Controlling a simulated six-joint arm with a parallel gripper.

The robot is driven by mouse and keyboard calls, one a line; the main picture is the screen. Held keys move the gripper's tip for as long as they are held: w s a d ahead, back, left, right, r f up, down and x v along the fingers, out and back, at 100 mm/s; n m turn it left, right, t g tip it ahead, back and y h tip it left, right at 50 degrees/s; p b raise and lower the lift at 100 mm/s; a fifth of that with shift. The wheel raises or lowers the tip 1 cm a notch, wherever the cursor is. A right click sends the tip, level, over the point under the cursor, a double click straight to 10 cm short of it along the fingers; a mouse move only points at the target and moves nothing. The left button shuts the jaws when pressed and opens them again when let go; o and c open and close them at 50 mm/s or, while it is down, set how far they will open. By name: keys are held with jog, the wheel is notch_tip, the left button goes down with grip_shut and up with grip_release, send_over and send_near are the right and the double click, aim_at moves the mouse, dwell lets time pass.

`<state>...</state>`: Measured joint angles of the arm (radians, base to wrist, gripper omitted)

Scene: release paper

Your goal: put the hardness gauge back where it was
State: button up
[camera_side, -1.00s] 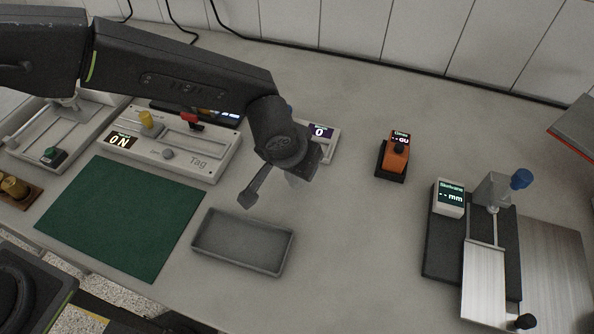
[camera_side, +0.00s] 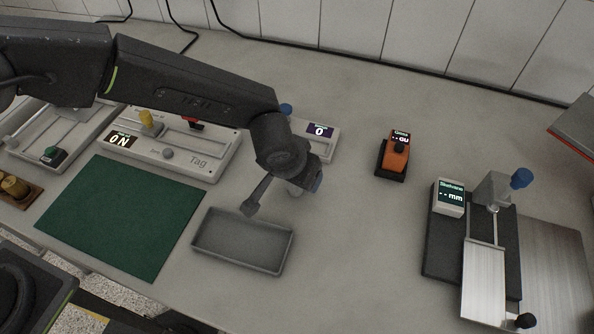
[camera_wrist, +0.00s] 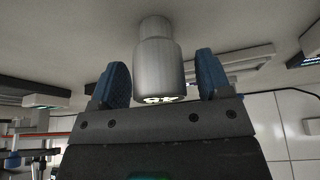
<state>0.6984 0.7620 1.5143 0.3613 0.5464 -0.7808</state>
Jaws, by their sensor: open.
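A silver stepped cylinder (camera_wrist: 157,62), which seems to be the hardness gauge, stands between my fingers in the wrist view. Its wider end faces my gripper and carries small lit marks. My gripper (camera_wrist: 160,78) is open, with a blue-padded finger on each side of the cylinder and a visible gap to each. In the side view my gripper (camera_side: 285,196) is low over the bench, behind the grey tray. A small pale part of the cylinder (camera_side: 295,191) shows under it; the rest is hidden.
The empty grey tray (camera_side: 243,242) lies just in front, with a green mat (camera_side: 122,215) to its left. The Tag device (camera_side: 195,158) and a small unit reading 0 (camera_side: 322,140) stand behind. An orange gauge (camera_side: 396,152) and thickness stand (camera_side: 432,250) are right. Bench between is clear.

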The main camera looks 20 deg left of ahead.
jog(key=v, duration=1.2)
jog(key=shift+r, duration=0.15)
jog(key=a+r, duration=0.7)
jog(key=a, duration=0.4)
jog(key=s+a+r+n+t, duration=0.1)
jog(key=s+a+r+n, duration=0.1)
jog(key=s+a, duration=1.4)
jog(key=a+r, duration=0.1)
jog(key=a, duration=0.2)
jog(key=shift+s+a+r+y, duration=0.2)
jog(key=shift+a+y, duration=0.2)
